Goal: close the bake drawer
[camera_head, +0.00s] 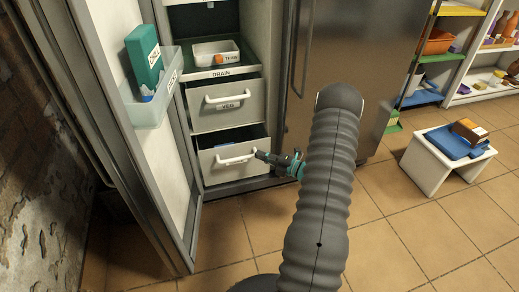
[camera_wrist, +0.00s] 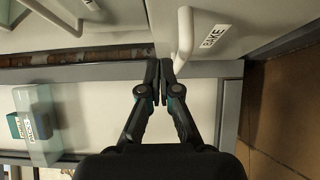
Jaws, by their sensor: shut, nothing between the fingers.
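The bake drawer (camera_head: 222,173) is the lowest drawer in the open fridge. It stands partly out, with a dark gap and something bluish showing above its front. Its white bar handle (camera_head: 236,159) runs across the front. In the wrist view the drawer front, with its BAKE label (camera_wrist: 215,36), and the white handle (camera_wrist: 185,35) are close. My gripper (camera_head: 259,154) is shut and empty, at the right end of the handle. In the wrist view its fingertips (camera_wrist: 165,66) are beside the handle's end; I cannot tell whether they touch it.
The fridge door (camera_head: 160,160) stands open at left, with a door bin (camera_head: 152,108) holding a green box. The VEG drawer (camera_head: 225,108) and a DRAIN shelf with a white tray are above. A low white table (camera_head: 432,170) stands at right. Tiled floor in front is clear.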

